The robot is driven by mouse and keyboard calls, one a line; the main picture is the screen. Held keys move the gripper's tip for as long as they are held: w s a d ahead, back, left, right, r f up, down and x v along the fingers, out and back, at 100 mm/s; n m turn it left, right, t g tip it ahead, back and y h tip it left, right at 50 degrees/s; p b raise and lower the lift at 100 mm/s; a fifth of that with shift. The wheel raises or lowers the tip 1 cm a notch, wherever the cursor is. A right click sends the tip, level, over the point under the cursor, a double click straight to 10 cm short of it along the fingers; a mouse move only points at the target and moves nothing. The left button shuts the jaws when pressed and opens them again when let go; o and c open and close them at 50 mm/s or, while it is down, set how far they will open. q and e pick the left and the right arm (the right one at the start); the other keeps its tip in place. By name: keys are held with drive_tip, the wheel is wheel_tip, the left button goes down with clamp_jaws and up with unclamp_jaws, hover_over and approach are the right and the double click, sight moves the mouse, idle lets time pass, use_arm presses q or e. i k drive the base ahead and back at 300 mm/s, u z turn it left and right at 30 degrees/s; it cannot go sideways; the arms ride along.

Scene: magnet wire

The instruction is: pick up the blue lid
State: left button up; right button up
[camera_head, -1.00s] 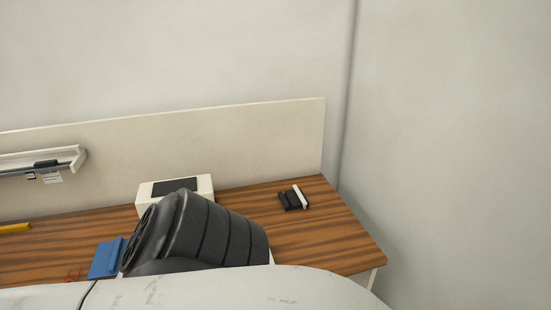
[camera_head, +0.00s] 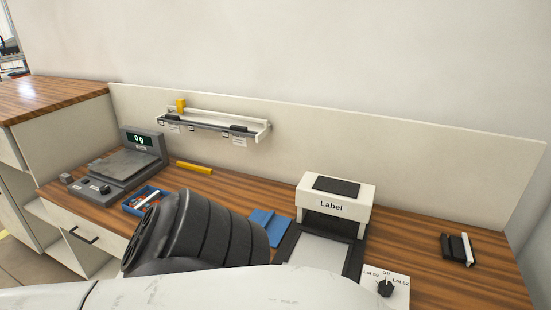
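A flat blue piece (camera_head: 266,224), which looks like the blue lid, lies on the wooden desk just left of the label machine. My pale arm and its dark ridged part cover some of the area beside it. A small blue box (camera_head: 155,192) with red and other small items inside stands farther left, partly hidden by the dark part of my arm. Neither of my grippers shows, so I cannot see whether either is open or shut.
The label machine (camera_head: 336,194) stands right of the blue piece, with a switch plate (camera_head: 398,284) in front. A scale (camera_head: 128,164) and a yellow bar (camera_head: 194,168) are on the left. A wall shelf (camera_head: 210,124) hangs behind. A black-and-white item (camera_head: 458,249) lies on the right.

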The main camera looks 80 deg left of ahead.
sight(276, 226)
drive_tip(key=u, duration=2.4)
